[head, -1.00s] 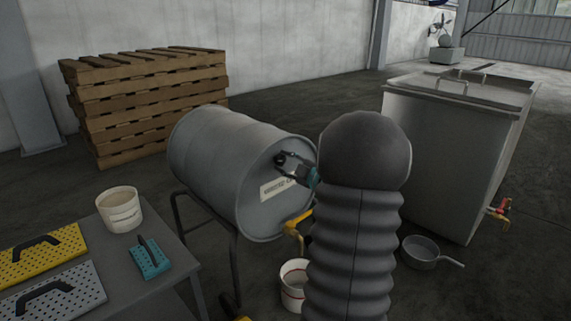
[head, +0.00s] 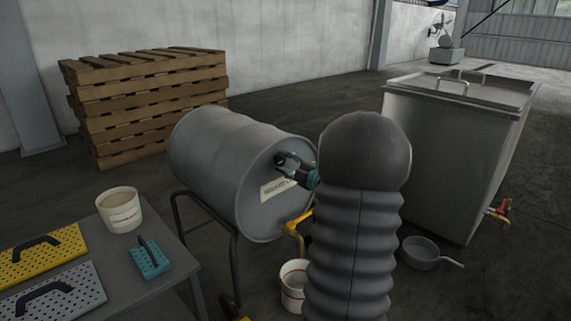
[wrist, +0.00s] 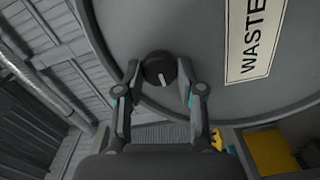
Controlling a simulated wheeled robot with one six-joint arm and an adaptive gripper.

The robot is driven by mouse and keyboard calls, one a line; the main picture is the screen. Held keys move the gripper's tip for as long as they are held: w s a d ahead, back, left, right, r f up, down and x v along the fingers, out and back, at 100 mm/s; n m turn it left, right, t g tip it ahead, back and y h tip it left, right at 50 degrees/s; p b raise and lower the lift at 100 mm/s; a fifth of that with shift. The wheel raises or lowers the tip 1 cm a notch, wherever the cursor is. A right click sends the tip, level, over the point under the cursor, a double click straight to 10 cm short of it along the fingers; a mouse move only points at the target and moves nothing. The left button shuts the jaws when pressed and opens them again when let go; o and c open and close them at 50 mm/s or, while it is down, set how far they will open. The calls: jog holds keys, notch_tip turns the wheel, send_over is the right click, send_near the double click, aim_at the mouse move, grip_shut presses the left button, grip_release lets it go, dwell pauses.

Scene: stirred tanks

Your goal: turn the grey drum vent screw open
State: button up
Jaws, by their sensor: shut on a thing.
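The grey drum (head: 225,165) lies on its side on a dark stand, its flat end facing right. The vent screw is a round black knob with a white pointer line (wrist: 160,69) near the rim of that end in the wrist view. My gripper (wrist: 158,82) has a finger on each side of the knob and is shut on it. In the head view my gripper (head: 284,161) reaches the upper part of the drum's end. My dark arm hides part of the drum's right side.
A white label (wrist: 252,40) is beside the knob. A yellow tap (head: 297,225) sits low on the drum above a white bucket (head: 292,282). A table (head: 178,265) stands at the left, a steel tank (head: 440,150) at the right and a pan (head: 420,252) on the floor.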

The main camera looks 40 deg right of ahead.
jog(key=o, duration=1.1)
jog(key=shift+o, duration=0.2)
jog(key=s, duration=1.2)
jog(key=shift+d, duration=0.4)
jog(key=shift+w, duration=0.1)
